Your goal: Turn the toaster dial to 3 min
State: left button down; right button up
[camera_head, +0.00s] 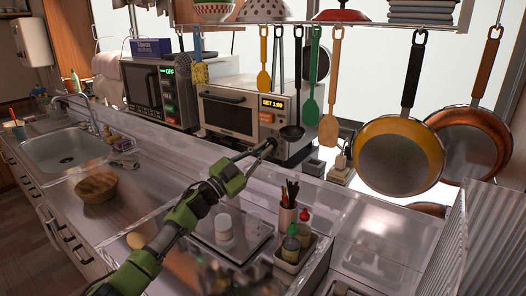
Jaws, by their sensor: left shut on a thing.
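The toaster (226,110) is a pale, boxy oven with a dark glass door, standing on the raised shelf behind the counter. Its display (272,102) glows orange and reads "SET 1:00". A round knob (266,118) sits just below the display. My left gripper (268,146) reaches up from the lower left to the toaster's lower right front. Its fingers are shut on what looks like the lower dial, which they hide. The dial's pointer cannot be made out. My right gripper is not in view.
A second oven (145,92) with a green "OFF" display stands left of the toaster. A bottle tray (290,262) and wooden bowl (97,187) stand below.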

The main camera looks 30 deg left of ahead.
pick_arm(q)
jog(key=m+g+p, duration=0.1)
jog(key=m, duration=0.3)
jog(key=m+g+h+p, duration=0.1)
jog(key=m+g+p, duration=0.1)
jog(key=m, duration=0.3)
jog(key=r+m+g+p, duration=0.1)
jog(key=m+g+p, duration=0.1)
jog(key=m, duration=0.3)
jog(key=shift+a, duration=0.15)
jog(key=shift+f+m+g+p, duration=0.2)
jog(key=shift+m+g+p, duration=0.2)
jog(key=shift+m+p, duration=0.7)
jog(key=c, duration=2.2)
grip_release()
